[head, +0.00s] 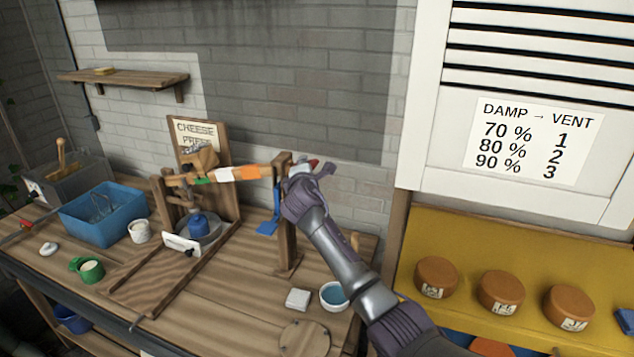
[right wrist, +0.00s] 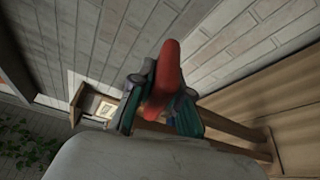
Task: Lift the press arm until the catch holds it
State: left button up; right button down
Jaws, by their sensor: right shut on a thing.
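The press arm (head: 240,173) is a wooden bar with green, white and orange bands. It runs close to level from the cheese press (head: 205,235) at left to the upright wooden post (head: 286,225) at right. My right gripper (head: 312,170) is at the bar's right end, just beyond the post, shut on the red handle. In the right wrist view the red handle (right wrist: 165,75) sits between the fingers. I cannot make out the catch or whether it holds the arm. My left gripper is not in view.
A white block (head: 298,299) and a bowl (head: 334,296) are near my right forearm. Round brown cheeses (head: 500,292) sit on the yellow shelf at right.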

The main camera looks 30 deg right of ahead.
jog(key=shift+w+a+r, duration=0.15)
jog(key=shift+r, duration=0.35)
jog(key=c, duration=1.1)
grip_release()
jog(key=shift+f, duration=0.1)
jog(key=shift+v, duration=5.95)
jog(key=shift+f, duration=0.2)
